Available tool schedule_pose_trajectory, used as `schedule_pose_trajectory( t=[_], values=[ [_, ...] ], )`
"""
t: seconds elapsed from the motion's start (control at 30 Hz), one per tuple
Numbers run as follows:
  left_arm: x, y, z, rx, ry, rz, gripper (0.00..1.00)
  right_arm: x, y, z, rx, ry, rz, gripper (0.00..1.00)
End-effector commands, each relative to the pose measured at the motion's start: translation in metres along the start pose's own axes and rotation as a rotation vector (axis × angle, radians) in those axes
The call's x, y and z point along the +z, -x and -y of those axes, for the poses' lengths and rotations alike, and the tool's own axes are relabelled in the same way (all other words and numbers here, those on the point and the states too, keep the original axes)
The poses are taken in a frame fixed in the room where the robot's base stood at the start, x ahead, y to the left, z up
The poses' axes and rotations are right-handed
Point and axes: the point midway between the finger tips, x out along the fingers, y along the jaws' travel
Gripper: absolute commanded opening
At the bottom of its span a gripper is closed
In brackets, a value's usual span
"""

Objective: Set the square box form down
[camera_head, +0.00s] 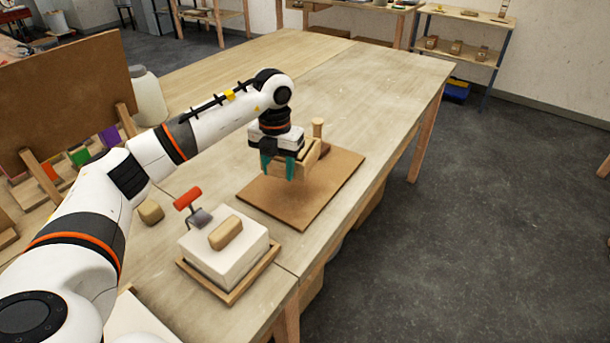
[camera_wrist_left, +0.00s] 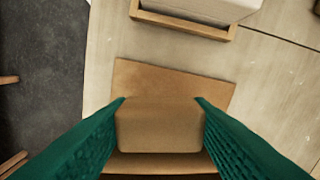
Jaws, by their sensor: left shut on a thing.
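The square box form (camera_head: 307,158) is a light wooden frame in the grip of my left gripper (camera_head: 278,172). In the left wrist view, my left gripper (camera_wrist_left: 160,101) has its green fingers on either side of a tan wooden wall of the form (camera_wrist_left: 160,127). The form is over the brown board (camera_head: 258,200), which lies on the table; the board also shows in the left wrist view (camera_wrist_left: 170,75). I cannot tell whether the form touches the board. The gripper hides part of the form. My right gripper is not in view.
A wooden knobbed tool (camera_head: 318,128) stands at the form's far side. Nearer are a white block (camera_head: 222,262) on a wooden tray, with a wooden piece on top, and a red-handled tool (camera_head: 188,199). The table (camera_head: 375,75) beyond the board is clear.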

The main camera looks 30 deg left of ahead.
Motion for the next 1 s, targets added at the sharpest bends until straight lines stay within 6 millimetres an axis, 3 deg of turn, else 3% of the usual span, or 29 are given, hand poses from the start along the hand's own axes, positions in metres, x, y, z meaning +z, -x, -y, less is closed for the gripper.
schedule_pose_trajectory(
  t=[0.2,0.5,1.0],
  values=[
    [-0.006,-0.002,0.009,0.001,0.171,-0.002,0.15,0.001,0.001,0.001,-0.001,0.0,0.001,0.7],
    [-0.006,-0.05,0.009,0.001,0.182,-0.002,0.15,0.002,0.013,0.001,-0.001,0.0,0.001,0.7],
    [-0.006,-0.097,0.009,0.001,0.18,-0.004,0.15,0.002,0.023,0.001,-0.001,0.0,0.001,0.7]
  ],
)
